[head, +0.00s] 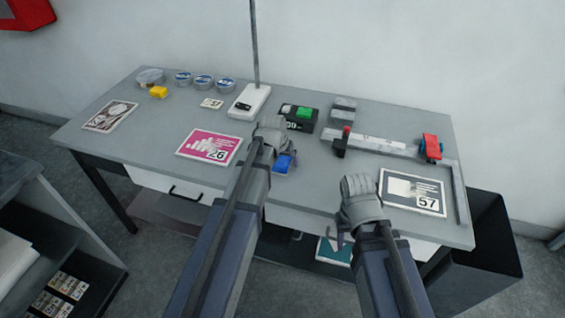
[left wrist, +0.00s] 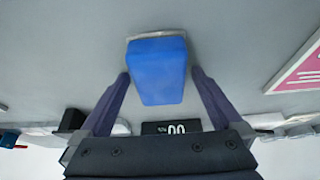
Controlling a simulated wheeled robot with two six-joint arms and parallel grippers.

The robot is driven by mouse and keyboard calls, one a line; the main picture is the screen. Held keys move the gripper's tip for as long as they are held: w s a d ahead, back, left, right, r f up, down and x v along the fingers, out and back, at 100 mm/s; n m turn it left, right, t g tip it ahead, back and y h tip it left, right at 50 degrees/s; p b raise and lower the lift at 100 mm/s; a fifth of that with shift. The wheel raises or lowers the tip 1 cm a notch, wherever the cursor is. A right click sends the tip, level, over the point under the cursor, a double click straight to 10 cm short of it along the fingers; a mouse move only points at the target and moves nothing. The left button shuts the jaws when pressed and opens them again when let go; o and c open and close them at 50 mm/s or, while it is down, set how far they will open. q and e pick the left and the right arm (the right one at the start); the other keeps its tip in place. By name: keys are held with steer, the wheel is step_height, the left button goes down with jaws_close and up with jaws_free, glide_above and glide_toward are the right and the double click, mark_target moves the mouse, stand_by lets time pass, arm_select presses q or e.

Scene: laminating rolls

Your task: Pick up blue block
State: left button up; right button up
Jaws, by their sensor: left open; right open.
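The blue block (head: 283,164) lies on the grey table near its front middle, just right of my left gripper (head: 284,152) in the head view. In the left wrist view the blue block (left wrist: 158,70) sits between the two spread fingers (left wrist: 160,80), with a gap showing at its sides. A pale edge shows along one end of it. The left gripper is open and holds nothing; whether a finger touches the block cannot be told. My right gripper (head: 342,238) is open and empty at the table's front edge, left of the card marked 57 (head: 412,192).
Behind stand a black box with a green top (head: 298,117) and a white base with a pole (head: 250,102). A rail with red parts (head: 378,143) lies at the right.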

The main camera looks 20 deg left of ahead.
mark_target(282, 158)
arm_select(q)
steer(key=shift+c, duration=0.2)
steer(key=c, duration=1.5)
step_height(282, 158, up, 10)
steer(key=p, duration=1)
steer(key=shift+r, duration=0.2)
